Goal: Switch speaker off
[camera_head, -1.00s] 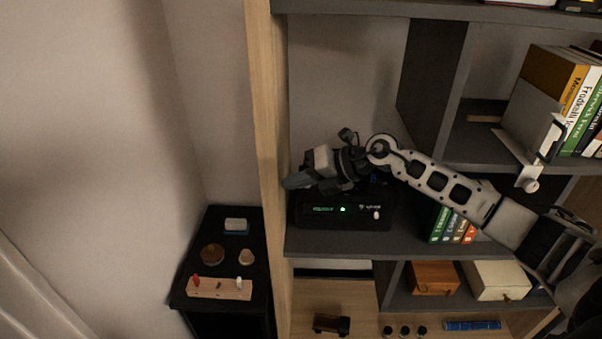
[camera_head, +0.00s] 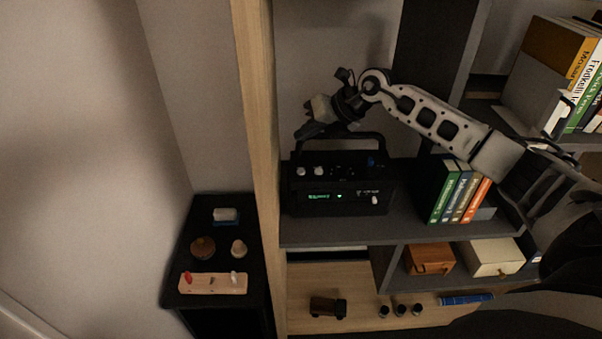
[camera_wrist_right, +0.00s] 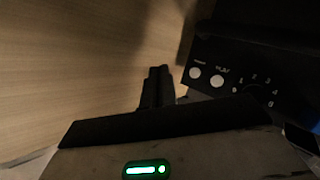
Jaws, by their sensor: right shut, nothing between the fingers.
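The speaker (camera_head: 341,199) is a black box with a carrying handle, standing on the dark middle shelf. Its front has a green lit display, a small green light and a pale knob. Its top bears two pale round knobs and dark controls; this top panel (camera_wrist_right: 250,72) with two white round buttons shows in the right wrist view. My right gripper (camera_head: 306,134) is shut and empty, above the speaker's left end, near the shelf's wooden side panel. In the right wrist view its closed fingers (camera_wrist_right: 157,85) are beside the panel, apart from the buttons. My left gripper is not in view.
Several upright books (camera_head: 459,192) stand right of the speaker. Wooden boxes (camera_head: 430,258) sit on the shelf below. A wooden side panel (camera_head: 257,140) bounds the shelf on the left. A small black table (camera_head: 222,255) with several small objects stands outside it.

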